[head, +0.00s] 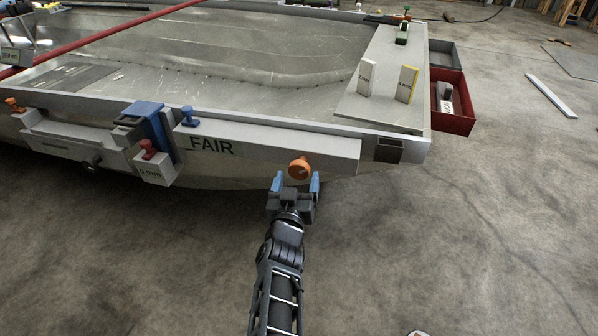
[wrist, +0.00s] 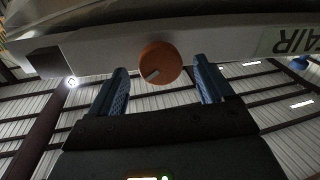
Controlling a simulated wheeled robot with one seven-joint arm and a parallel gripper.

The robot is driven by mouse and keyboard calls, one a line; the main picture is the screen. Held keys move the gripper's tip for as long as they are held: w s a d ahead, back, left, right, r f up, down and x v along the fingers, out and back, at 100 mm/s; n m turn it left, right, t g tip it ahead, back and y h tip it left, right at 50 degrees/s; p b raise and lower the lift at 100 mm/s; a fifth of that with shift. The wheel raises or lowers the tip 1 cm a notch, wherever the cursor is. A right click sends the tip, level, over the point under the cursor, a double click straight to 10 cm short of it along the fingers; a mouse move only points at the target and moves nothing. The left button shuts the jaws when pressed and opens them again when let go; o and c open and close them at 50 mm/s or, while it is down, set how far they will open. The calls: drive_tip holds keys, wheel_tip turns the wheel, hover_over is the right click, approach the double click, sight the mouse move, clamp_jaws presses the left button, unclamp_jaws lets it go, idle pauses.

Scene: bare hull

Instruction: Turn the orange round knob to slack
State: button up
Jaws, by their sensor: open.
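The orange round knob (head: 299,168) sits on the front face of a long grey bar marked FAIR (head: 230,143) on the hull's near side. In the wrist view the knob (wrist: 160,62) shows a pale slot or mark on its face, slanted. My gripper (head: 295,184) has blue fingers, open and apart, just below and in front of the knob. In the wrist view the fingers (wrist: 163,85) stand to either side of the knob, with visible gaps; I see no contact. Any labels around the knob are not readable.
Left along the rail are a blue clamp (head: 150,122), a white box marked 5 mm (head: 154,170) with a red knob, a blue knob (head: 188,116) and a second orange knob (head: 13,104). A red bin (head: 455,122) stands at the right. The floor before the hull is clear.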

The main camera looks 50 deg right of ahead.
sight(299, 174)
drive_tip(key=shift+b+x, duration=0.3)
drive_tip(key=shift+x, duration=1.7)
drive_tip(key=c, duration=1)
